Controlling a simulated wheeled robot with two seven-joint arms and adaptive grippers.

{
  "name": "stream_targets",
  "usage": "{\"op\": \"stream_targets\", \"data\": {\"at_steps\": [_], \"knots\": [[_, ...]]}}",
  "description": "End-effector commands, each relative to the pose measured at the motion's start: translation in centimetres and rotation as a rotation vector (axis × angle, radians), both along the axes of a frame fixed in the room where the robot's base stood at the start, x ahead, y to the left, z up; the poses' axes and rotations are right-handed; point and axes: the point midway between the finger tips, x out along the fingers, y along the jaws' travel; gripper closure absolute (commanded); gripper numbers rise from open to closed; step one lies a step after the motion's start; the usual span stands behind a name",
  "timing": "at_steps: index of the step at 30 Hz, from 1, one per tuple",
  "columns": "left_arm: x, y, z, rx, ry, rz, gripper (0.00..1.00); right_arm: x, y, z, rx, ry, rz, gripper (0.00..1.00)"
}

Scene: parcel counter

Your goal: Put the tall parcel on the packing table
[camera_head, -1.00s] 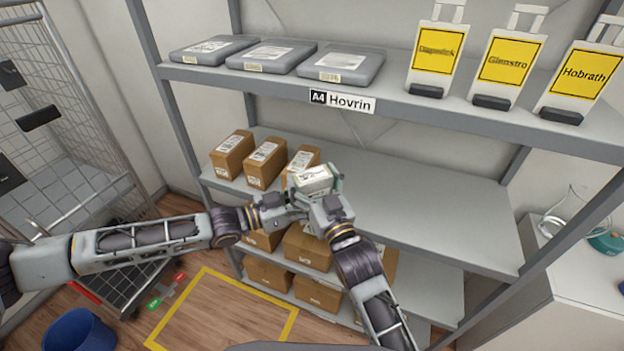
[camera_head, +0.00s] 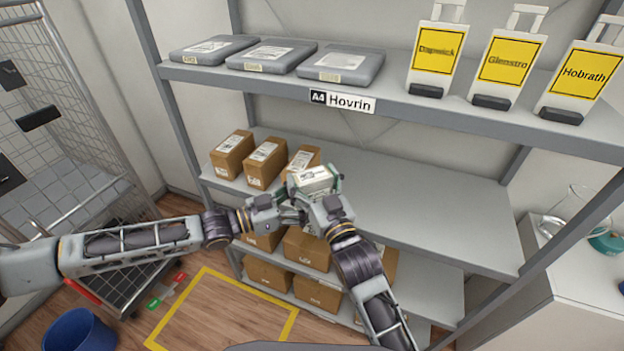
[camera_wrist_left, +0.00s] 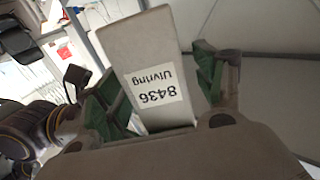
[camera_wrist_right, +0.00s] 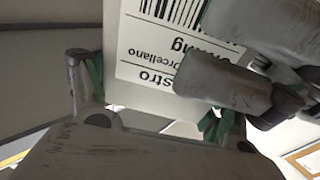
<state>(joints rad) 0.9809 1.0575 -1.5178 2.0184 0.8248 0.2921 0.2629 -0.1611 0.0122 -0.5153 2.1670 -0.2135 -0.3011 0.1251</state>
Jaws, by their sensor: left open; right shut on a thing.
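The tall parcel (camera_head: 314,176) is a pale box with white labels, held in front of the middle shelf. My right gripper (camera_head: 322,192) is shut on it. In the right wrist view the parcel (camera_wrist_right: 135,60) shows a large barcode label between the fingers. My left gripper (camera_head: 290,208) is open close beside the right one. In the left wrist view the parcel (camera_wrist_left: 150,60), labelled "8436 Ulvring", stands between the spread green-padded fingers. I cannot tell whether they touch it. I cannot identify the packing table in these views.
Brown boxes (camera_head: 232,155) stand on the middle shelf (camera_head: 430,205), whose right part is clear. More boxes (camera_head: 306,248) fill the lower shelves. Grey flat cases (camera_head: 340,66) and yellow signs (camera_head: 505,62) are above. A wire cage (camera_head: 75,130) is left; a white counter (camera_head: 575,290) is right.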

Motion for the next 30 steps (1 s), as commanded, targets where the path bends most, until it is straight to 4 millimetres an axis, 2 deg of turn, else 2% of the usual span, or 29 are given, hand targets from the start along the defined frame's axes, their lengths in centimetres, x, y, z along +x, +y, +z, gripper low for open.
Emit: {"op": "stream_targets", "data": {"at_steps": [30], "knots": [[-4.0, 8.0, 0.0, 0.0, -0.001, 0.001, 0.31, 0.0, 0.0, 0.1, 0.001, -0.002, 0.0, 0.53]]}}
